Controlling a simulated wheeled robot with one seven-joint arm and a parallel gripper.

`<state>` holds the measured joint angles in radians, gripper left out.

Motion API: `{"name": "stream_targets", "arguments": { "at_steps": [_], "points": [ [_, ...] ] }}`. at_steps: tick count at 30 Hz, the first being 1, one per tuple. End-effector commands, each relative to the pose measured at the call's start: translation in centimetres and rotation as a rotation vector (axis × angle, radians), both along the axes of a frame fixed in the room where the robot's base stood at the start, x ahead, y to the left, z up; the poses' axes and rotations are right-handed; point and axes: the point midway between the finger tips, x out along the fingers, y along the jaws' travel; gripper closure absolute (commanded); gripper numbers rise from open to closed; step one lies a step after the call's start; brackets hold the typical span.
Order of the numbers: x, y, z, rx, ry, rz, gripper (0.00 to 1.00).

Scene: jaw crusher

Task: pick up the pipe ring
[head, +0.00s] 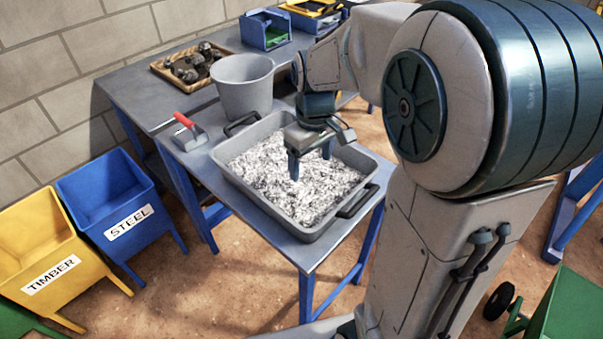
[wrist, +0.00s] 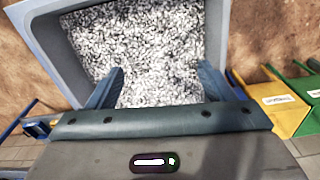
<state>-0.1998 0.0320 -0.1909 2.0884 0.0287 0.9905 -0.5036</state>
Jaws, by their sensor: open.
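I do not see the pipe ring in either view; whether it lies under the shreds cannot be told. A grey tray (head: 300,233) with black handles stands on the near table, filled with black-and-white shredded material (head: 277,177). My gripper (head: 310,165) is over the tray, fingers pointing down, open, with nothing visible between them. In the wrist view the two blue fingers (wrist: 160,80) are spread apart above the shreds (wrist: 150,45). The tray wall (wrist: 216,30) shows at the right of that view.
A wooden tray (head: 157,66) of dark lumps is farther back. Blue STEEL (head: 118,215) and yellow TIMBER (head: 45,250) bins stand left on the floor. Open floor lies in front.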

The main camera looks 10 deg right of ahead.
Motion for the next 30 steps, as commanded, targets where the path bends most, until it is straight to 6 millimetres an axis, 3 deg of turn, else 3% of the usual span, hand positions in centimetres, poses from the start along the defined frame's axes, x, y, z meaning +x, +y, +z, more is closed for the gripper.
{"name": "stream_targets", "arguments": {
  "at_steps": [3, 7, 18, 26, 30],
  "points": [
    [1.8, 0.0, -0.4, -0.013, 0.021, 0.061, 0.25],
    [2.6, 0.0, -1.1, -0.020, 0.031, 0.092, 0.25],
    [2.5, -0.2, -7.7, -0.020, 0.036, 0.092, 0.25],
    [2.5, -0.2, -9.7, -0.021, 0.033, 0.092, 0.25],
    [2.3, -0.4, -11.7, -0.021, 0.035, 0.090, 0.25]
  ]
}}
